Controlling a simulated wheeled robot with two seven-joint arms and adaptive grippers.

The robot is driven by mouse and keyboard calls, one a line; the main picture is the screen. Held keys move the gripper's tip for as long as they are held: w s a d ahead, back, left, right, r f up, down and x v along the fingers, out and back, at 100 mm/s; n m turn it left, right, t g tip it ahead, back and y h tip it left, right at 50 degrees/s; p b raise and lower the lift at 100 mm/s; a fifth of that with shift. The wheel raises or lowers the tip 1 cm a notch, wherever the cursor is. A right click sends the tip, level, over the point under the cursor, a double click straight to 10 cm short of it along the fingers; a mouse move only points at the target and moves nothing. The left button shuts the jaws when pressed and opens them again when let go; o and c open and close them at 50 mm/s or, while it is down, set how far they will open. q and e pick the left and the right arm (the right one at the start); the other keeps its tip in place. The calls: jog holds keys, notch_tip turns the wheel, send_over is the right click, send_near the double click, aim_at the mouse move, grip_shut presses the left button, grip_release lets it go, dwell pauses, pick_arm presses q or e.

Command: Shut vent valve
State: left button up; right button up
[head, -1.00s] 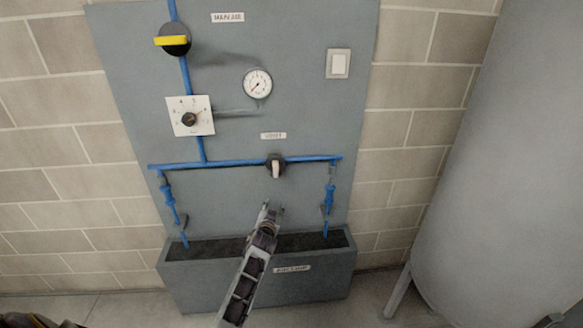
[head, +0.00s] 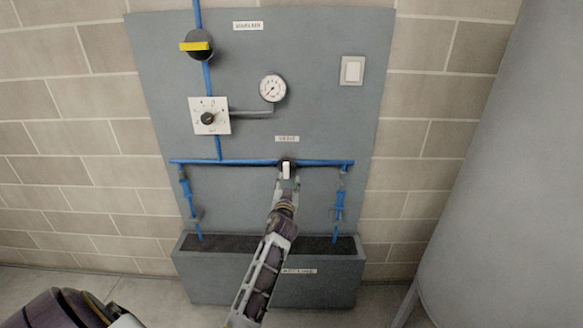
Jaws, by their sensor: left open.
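The vent valve (head: 286,170) sits on the horizontal blue pipe below a small label. It has a dark body and a pale handle that points down, across the pipe. My left gripper (head: 286,184) is open, with its fingertips at the lower end of the handle. I cannot tell whether they touch it. My left arm comes up from the bottom of the view and hides part of the panel below the valve. My right gripper is not in view.
The grey panel (head: 330,120) also carries a yellow-handled valve (head: 197,46), a dial knob (head: 208,117), a gauge (head: 272,88) and a switch (head: 352,71). A grey trough (head: 340,273) stands below. A large grey tank (head: 490,200) fills the right side.

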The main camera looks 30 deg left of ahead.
pick_arm(q)
jog(key=n, duration=0.2)
jog(key=a+n, duration=0.1)
jog(key=shift+s+f+g+y, duration=0.15)
jog(key=shift+s+g+y, duration=0.15)
jog(key=shift+y, duration=0.1)
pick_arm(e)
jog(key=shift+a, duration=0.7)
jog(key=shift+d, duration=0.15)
pick_arm(q)
jog(key=shift+w, duration=0.1)
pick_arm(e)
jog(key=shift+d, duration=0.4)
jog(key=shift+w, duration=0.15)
